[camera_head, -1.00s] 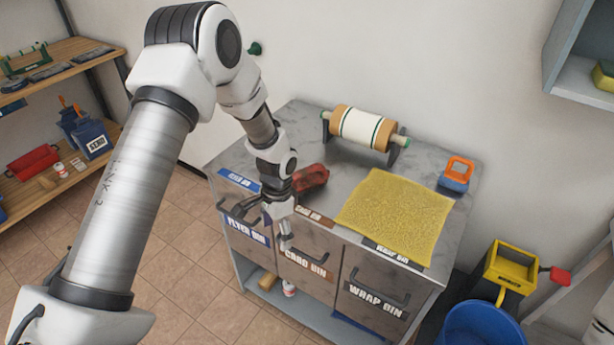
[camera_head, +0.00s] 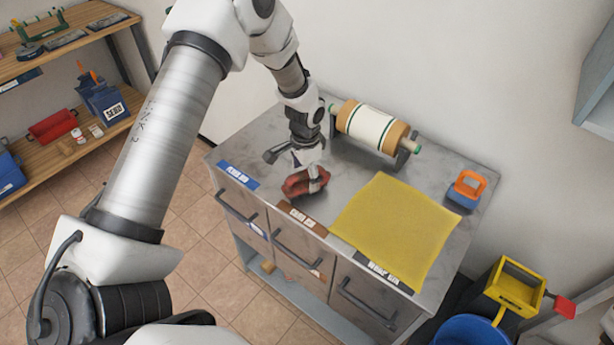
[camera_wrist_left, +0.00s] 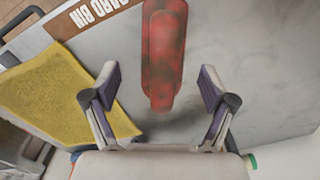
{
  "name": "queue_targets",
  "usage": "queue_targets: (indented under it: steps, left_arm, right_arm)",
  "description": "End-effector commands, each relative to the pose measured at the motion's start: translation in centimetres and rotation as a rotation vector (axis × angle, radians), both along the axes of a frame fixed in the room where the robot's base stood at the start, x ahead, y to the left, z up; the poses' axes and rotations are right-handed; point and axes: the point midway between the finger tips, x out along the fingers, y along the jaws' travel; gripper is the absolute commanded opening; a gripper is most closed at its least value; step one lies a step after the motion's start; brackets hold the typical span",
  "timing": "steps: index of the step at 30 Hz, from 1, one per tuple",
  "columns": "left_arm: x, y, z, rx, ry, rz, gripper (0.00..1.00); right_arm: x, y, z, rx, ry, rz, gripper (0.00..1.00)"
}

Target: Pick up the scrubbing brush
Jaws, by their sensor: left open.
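A dark red, elongated object, apparently the scrubbing brush (camera_head: 300,186), lies on the grey counter top near its front edge, beside the brown label. In the left wrist view the red brush (camera_wrist_left: 163,55) shows from above, long and rounded, its near end between the fingertips. My left gripper (camera_head: 297,172) is over the brush in the head view, fingers spread. In the left wrist view the left gripper (camera_wrist_left: 160,78) is open, one finger on each side of the brush with gaps between. Part of the brush is hidden by a finger in the head view. My right gripper is not in view.
A yellow mat (camera_head: 398,225) lies to the right on the counter (camera_head: 340,172). A paper roll on a stand (camera_head: 372,127) is behind, and an orange-and-blue item (camera_head: 466,190) is at the right. Drawers with handles (camera_head: 297,250) line the front.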

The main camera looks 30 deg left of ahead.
Motion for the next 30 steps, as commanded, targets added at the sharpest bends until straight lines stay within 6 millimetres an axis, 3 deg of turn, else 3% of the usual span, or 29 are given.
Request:
queue_targets:
  steps: [1, 4, 11, 17, 30]
  left_arm:
    - [-0.2, 0.0, -0.6, 0.001, 0.005, 0.0, 0.84]
    - [-0.1, 0.0, -2.2, 0.001, 0.003, -0.001, 0.84]
    - [-0.1, 0.0, -2.7, 0.001, 0.0, 0.0, 0.84]
    - [-0.1, 0.0, -2.6, 0.0, 0.0, 0.0, 0.16]
    - [-0.1, 0.0, -2.4, 0.0, 0.0, 0.0, 0.15]
  right_arm:
    - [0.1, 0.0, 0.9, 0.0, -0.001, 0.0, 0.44]
    - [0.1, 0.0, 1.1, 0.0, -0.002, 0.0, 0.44]
    - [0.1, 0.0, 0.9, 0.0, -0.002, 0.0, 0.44]
    - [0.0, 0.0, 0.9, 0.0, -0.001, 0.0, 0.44]
    - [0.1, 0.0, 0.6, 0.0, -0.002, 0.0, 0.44]
